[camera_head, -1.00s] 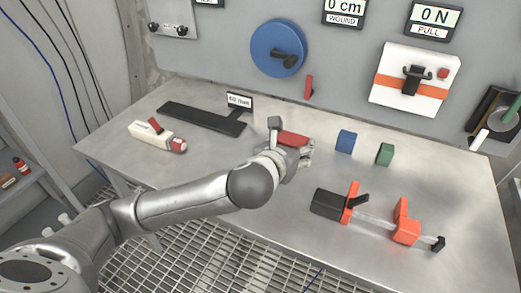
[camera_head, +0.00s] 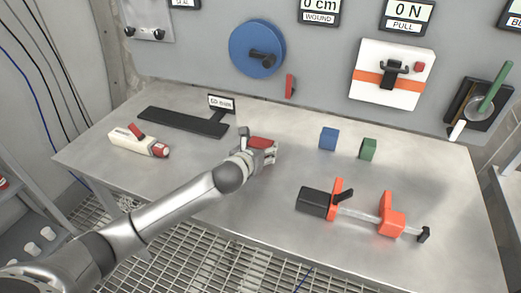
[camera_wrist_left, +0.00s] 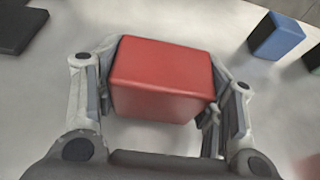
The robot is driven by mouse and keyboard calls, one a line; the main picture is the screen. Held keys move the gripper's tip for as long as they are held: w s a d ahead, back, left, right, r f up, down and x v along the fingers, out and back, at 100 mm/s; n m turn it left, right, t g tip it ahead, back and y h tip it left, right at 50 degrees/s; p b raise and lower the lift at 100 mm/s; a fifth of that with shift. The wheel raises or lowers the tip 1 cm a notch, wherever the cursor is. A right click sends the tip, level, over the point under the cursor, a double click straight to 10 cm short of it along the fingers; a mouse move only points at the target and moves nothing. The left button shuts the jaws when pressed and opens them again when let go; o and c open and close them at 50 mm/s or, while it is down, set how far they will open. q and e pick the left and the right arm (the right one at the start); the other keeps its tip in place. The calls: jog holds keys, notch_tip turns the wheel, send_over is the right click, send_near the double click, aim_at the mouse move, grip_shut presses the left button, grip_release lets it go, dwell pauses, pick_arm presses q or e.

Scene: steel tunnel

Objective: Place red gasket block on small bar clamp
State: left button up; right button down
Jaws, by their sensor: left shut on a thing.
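The red gasket block (camera_head: 263,142) is between the fingers of my left gripper (camera_head: 262,151), over the middle of the table. In the left wrist view the red block (camera_wrist_left: 162,80) fills the space between the two fingers of the left gripper (camera_wrist_left: 160,108), which is shut on it. I cannot tell whether the block touches the table. The small bar clamp (camera_head: 362,212), orange with a black handle and a metal bar, lies on the table to the right and nearer the front, apart from the gripper. My right gripper is not in view.
A blue block (camera_head: 328,139) and a green block (camera_head: 368,149) stand right of the gripper. A black T-shaped plate (camera_head: 180,122) and a white and red bottle (camera_head: 138,142) lie left on the steel table (camera_head: 250,210). A panel with a blue wheel (camera_head: 257,48) stands behind.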

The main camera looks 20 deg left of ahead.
pick_arm(q)
jog(key=shift+f, duration=0.3)
jog(key=shift+f, duration=0.15)
jog(key=o, duration=1.1)
